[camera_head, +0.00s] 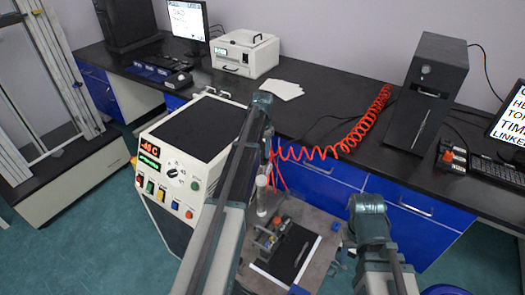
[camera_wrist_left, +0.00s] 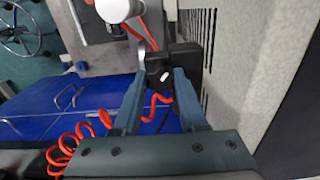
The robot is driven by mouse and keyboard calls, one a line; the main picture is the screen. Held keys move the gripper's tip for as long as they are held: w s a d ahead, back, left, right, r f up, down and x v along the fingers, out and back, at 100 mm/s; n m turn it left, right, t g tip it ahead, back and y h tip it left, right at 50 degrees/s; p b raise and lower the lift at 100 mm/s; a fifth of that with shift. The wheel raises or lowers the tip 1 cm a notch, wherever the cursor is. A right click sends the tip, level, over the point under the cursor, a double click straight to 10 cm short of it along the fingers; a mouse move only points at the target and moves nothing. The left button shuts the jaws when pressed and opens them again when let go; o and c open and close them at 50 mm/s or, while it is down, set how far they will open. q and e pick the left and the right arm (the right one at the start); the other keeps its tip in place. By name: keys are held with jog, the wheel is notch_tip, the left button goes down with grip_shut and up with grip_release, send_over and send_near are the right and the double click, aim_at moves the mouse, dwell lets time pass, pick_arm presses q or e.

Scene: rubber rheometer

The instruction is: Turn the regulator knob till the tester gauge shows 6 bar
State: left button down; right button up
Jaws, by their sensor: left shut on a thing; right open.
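My left gripper (camera_wrist_left: 160,85) has its two fingers on either side of a black part with a white mark, the regulator knob (camera_wrist_left: 166,75), beside the pale vented side of the tester (camera_wrist_left: 228,60). In the head view the tester (camera_head: 190,135) is the white cabinet with a black top, lit displays and buttons. My left gripper (camera_head: 267,140) is at its right side; my arm largely hides the knob there. I cannot make out a gauge reading in either view. My right gripper (camera_head: 343,256) is open and apart from the tester, beside the small table.
A coiled red hose (camera_head: 345,140) runs from the bench to the regulator area. A clear cylinder (camera_head: 262,192) stands below my left gripper. The small table (camera_head: 318,222) carries a black mat and small fittings. The bench (camera_head: 310,110) holds a black computer tower (camera_head: 432,85).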

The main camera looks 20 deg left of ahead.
aim_at(262, 151)
pick_arm(q)
jog(key=m, duration=0.5)
jog(key=shift+m, duration=0.3)
dwell(0.4)
jog(key=shift+c, duration=2.2)
grip_release()
notch_tip(262, 151, up, 14)
jog(key=p, duration=1.3)
jog(key=shift+p, duration=0.4)
jog(key=shift+f, duration=0.15)
